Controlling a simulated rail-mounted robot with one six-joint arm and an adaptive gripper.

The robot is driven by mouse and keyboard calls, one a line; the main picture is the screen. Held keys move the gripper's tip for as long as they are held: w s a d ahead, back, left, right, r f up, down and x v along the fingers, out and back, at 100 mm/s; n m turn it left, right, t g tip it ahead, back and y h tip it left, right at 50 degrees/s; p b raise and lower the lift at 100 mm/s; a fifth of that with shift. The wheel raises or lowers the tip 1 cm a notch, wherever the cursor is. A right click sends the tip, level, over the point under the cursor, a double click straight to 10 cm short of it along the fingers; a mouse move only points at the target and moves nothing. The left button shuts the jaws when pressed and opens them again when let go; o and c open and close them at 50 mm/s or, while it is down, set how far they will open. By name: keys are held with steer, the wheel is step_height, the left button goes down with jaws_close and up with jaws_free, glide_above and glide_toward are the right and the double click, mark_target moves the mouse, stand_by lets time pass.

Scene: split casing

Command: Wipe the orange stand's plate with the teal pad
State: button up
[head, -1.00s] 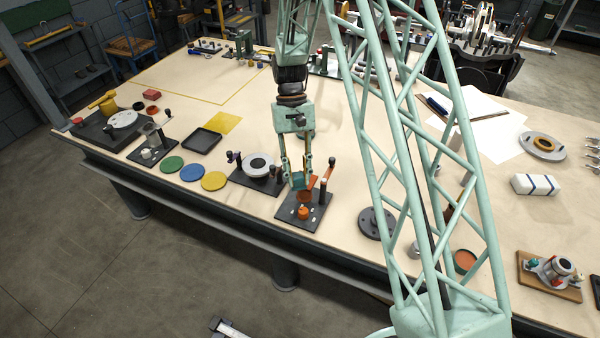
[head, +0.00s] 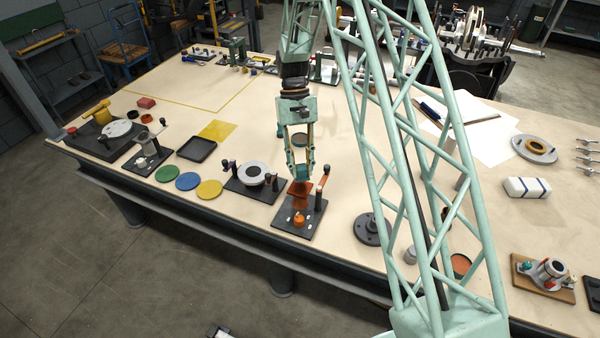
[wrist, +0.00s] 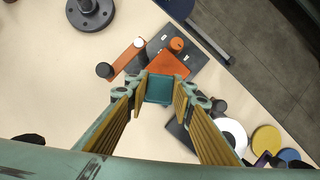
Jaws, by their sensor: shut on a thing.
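My gripper (wrist: 160,89) is shut on the teal pad (wrist: 159,90), which sits between its fingertips in the wrist view. In the head view my gripper (head: 300,173) is over the back part of the orange stand. The stand's orange plate (wrist: 169,66) shows just beyond the pad in the wrist view, and its back part is hidden by the pad. In the head view the plate (head: 300,190) lies right below the fingertips. I cannot tell whether the pad touches it. The stand's dark base (head: 292,224) carries an orange knob (head: 298,220) and a post with an orange arm (head: 322,186).
A dark stand with a pale ring (head: 251,173) stands close left of the orange stand. A dark flanged disc (head: 372,229) lies to the right. Green, blue and yellow discs (head: 209,190) lie further left. The table behind my gripper is mostly clear.

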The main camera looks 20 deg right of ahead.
steer(key=shift+s+a+r, duration=0.1)
steer(key=shift+r, duration=0.7)
steer(key=shift+r+p, duration=0.5)
steer(key=shift+r, duration=0.1)
steer(key=shift+r+p, duration=0.35)
steer(key=shift+r, duration=0.5)
steer(key=shift+r+p, duration=0.45)
steer(key=shift+r, duration=0.55)
